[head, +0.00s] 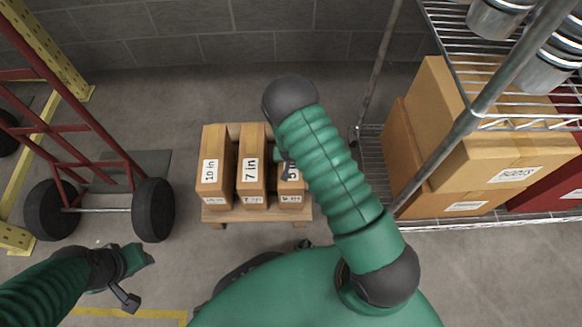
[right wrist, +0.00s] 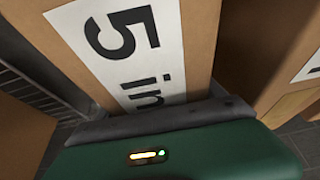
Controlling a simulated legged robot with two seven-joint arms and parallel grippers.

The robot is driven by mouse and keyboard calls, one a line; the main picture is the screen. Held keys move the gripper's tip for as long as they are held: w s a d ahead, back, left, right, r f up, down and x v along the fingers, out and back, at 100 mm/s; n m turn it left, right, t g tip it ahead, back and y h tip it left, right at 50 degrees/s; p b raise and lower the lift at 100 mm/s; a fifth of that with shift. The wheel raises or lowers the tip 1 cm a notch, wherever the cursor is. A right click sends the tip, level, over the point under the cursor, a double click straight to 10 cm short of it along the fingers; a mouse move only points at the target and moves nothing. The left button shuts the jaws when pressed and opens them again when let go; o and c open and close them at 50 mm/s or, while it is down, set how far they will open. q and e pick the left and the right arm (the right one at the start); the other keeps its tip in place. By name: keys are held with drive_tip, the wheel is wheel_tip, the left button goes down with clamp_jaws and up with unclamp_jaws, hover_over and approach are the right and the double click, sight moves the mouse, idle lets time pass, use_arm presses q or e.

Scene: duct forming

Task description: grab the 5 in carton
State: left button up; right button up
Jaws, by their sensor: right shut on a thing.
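The 5 in carton (head: 291,190) is at the right end of a row of cartons, largely hidden behind my right arm in the head view. In the right wrist view the 5 in carton (right wrist: 199,45) is close up, its white label reading "5 in". My right gripper (right wrist: 160,120) is shut on this carton at its label side. In the head view my right gripper is mostly hidden by my arm. My left gripper (head: 135,279) is open and empty at the lower left, away from the cartons.
The 10 in carton (head: 211,180) and 7 in carton (head: 250,181) stand to the left on the same low wooden pallet (head: 228,215). A red hand truck (head: 95,130) is at the left. A wire shelf (head: 440,224) with boxes is at the right.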

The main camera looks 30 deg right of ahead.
drive_tip(key=c, duration=0.9)
drive_tip(key=shift+c, duration=0.9)
drive_tip(key=shift+r, duration=0.2)
